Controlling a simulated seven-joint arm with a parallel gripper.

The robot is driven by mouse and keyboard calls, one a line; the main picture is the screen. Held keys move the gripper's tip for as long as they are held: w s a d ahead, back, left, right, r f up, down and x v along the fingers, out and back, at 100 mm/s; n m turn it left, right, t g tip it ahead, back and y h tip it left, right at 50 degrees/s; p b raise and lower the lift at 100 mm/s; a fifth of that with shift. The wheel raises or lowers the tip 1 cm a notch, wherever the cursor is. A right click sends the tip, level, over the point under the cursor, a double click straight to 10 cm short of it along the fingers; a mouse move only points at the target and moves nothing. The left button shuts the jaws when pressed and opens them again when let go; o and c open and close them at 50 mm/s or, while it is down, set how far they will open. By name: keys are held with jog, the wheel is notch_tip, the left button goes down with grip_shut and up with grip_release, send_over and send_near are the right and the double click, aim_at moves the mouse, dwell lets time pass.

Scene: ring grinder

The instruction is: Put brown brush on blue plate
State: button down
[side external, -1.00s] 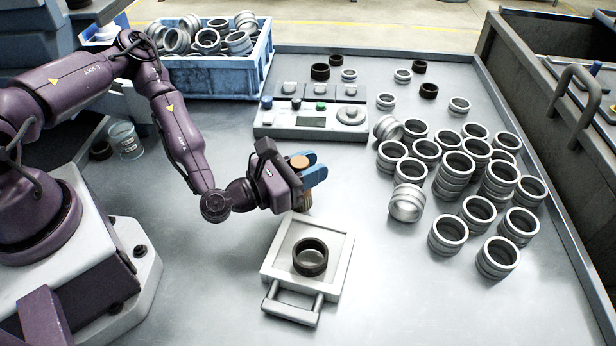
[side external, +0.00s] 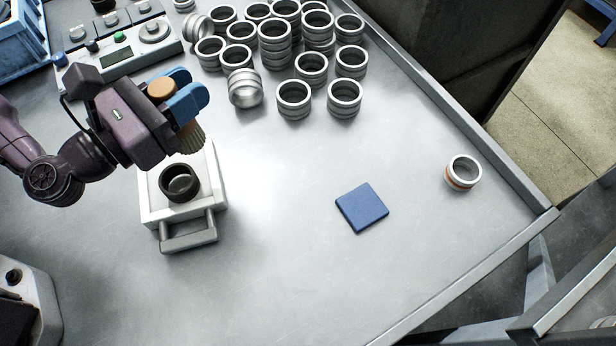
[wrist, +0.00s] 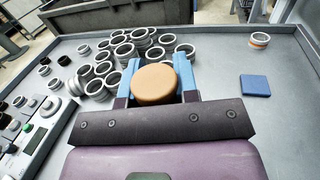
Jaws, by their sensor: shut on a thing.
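The brown brush (side external: 161,90) has a round tan top and pale bristles pointing down. My gripper (side external: 180,100) is shut on it, with blue fingers on either side, and holds it in the air beside and above the white tray with the dark ring. In the wrist view the brush's tan top (wrist: 156,84) sits between the two blue fingers. The blue plate (side external: 362,207) is a flat square lying bare on the table, to the right of my gripper; the wrist view shows it at right (wrist: 255,85).
A white handled tray (side external: 150,205) holding a dark ring (side external: 179,183) stands below my gripper. Several metal rings (side external: 275,45) crowd the back. A ring with an orange band (side external: 463,174) stands right of the plate. The table between tray and plate is clear.

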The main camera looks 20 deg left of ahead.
jog(key=s+d+r+m+g+h, duration=0.1)
jog(key=s+d+m+g+h, duration=0.2)
jog(key=d, duration=0.4)
jog(key=s+d+r+m+g+h, duration=0.2)
jog(key=s+d, duration=0.2)
jog(key=d, duration=0.3)
jog(key=shift+h, duration=0.4)
jog(key=shift+w+d+f, duration=1.35)
jog(key=shift+d+f, duration=0.65)
jog(key=shift+f, duration=0.25)
jog(key=shift+w+d+f, duration=1.3)
jog(key=shift+d+f, duration=0.65)
jog(key=shift+f, duration=0.35)
jog(key=shift+w+d+f, duration=1.35)
jog(key=shift+d+f, duration=0.65)
jog(key=shift+f, duration=0.25)
jog(key=shift+f, duration=0.2)
jog(key=c, duration=0.9)
grip_release()
jog(key=shift+o, duration=0.2)
jog(key=shift+r, duration=0.15)
